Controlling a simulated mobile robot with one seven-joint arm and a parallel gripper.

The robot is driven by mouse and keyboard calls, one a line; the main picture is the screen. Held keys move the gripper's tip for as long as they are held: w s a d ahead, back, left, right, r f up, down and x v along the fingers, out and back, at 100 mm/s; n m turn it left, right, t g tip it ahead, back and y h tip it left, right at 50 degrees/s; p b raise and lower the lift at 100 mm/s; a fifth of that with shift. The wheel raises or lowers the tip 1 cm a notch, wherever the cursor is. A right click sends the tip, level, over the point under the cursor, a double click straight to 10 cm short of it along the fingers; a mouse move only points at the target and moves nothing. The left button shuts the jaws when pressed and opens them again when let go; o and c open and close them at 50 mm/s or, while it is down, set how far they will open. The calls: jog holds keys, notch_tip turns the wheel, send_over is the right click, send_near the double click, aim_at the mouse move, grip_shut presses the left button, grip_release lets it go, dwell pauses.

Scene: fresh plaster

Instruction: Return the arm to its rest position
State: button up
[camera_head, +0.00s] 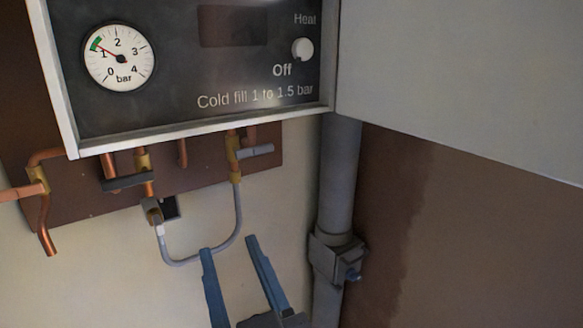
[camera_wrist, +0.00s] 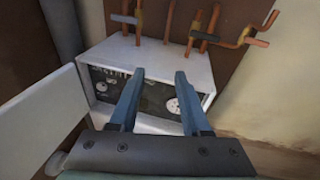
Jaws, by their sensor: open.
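My gripper (camera_head: 228,246) is at the bottom middle of the head view, its two blue fingers spread apart with nothing between them. It shows below the grey filling hose (camera_head: 238,218), which loops between two brass valves; I cannot tell how far apart in depth they are. In the wrist view my gripper (camera_wrist: 158,76) is also open and empty, with the boiler's dark panel (camera_wrist: 160,97) seen behind and between the fingers. The rest of my arm is mostly out of view.
The boiler (camera_head: 190,127) hangs above, with a pressure gauge (camera_head: 119,57) and a white knob (camera_head: 302,49). Copper pipes (camera_head: 46,230) and a valve handle (camera_head: 128,181) stick out below it. A grey vertical pipe (camera_head: 338,190) with a clamp (camera_head: 336,257) stands right of my gripper. A pale open door (camera_head: 460,80) extends right.

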jog(key=s+d+r+m+t+h, duration=0.1)
jog(key=d+r+t+h, duration=0.1)
jog(key=r, duration=0.7)
jog(key=s+d+r+m+t+h+p, duration=0.1)
jog(key=s+d+r+m+t+h, duration=0.1)
jog(key=r, duration=0.7)
jog(key=s+d+r+m+t+h+p, duration=0.1)
jog(key=d+r+m+t+h, duration=0.1)
jog(key=r+t, duration=0.3)
notch_tip(320, 180, up, 5)
jog(key=shift+s+f+h, duration=0.2)
jog(key=shift+s+h, duration=0.1)
jog(key=shift+h, duration=0.6)
